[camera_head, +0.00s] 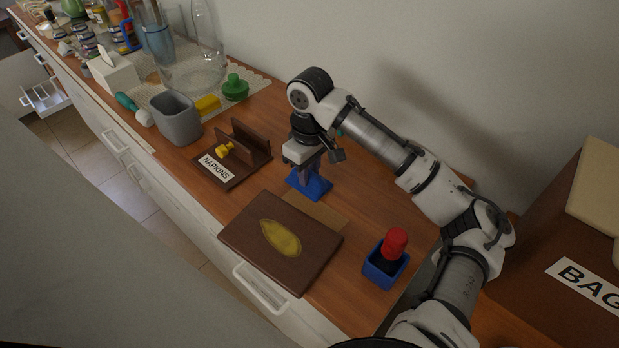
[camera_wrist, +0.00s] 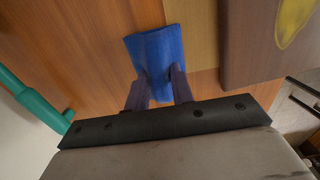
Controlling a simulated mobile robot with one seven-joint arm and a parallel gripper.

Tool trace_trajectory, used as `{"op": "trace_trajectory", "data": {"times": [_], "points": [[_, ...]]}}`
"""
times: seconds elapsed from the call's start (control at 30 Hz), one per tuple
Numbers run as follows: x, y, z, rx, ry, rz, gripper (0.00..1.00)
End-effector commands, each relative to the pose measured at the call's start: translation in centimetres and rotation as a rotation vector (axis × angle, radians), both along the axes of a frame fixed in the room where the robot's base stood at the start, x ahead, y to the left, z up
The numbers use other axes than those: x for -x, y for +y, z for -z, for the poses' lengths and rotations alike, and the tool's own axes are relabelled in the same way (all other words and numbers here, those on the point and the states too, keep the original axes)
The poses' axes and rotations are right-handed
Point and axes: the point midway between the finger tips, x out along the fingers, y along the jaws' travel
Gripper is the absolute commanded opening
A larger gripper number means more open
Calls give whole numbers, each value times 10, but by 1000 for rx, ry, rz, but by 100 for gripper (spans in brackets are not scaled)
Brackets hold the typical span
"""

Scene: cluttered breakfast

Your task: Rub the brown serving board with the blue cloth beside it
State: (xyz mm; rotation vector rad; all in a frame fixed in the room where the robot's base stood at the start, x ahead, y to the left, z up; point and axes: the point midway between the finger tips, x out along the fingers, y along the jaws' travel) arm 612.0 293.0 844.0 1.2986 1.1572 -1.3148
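The brown serving board (camera_head: 305,255) lies flat near the front edge of the counter, with a yellow leaf-shaped patch (camera_head: 281,239) on it. The blue cloth (camera_head: 318,188) lies behind the board, close to its far corner. In the wrist view the cloth (camera_wrist: 154,45) is straight ahead, and a corner of the board (camera_wrist: 255,50) shows at right. My gripper (camera_head: 309,172) points down at the cloth. In the wrist view its fingers (camera_wrist: 159,70) stand apart with blue cloth showing between them. I cannot tell whether they grip it.
A napkin holder (camera_head: 232,158) stands left of the board. A blue box with a red-topped item (camera_head: 385,272) stands to its right. A lighter wooden piece (camera_head: 318,214) lies between cloth and board. A grey bin (camera_head: 175,120) and glassware crowd the far left; a brown box (camera_head: 570,250) is at right.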

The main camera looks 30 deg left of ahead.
Motion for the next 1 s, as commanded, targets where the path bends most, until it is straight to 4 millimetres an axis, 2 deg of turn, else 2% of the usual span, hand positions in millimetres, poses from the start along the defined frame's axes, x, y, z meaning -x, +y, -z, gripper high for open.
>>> {"op": "trace_trajectory", "data": {"times": [0.03,0.17,0.2,0.37,1.0], "points": [[0,0,0,0,0,0,18],[0,0,0,0,0,0,1],[0,0,0,0,0,0,0],[0,0,-4,0,0,0,0],[0,0,-43,0,0,0,0]]}}
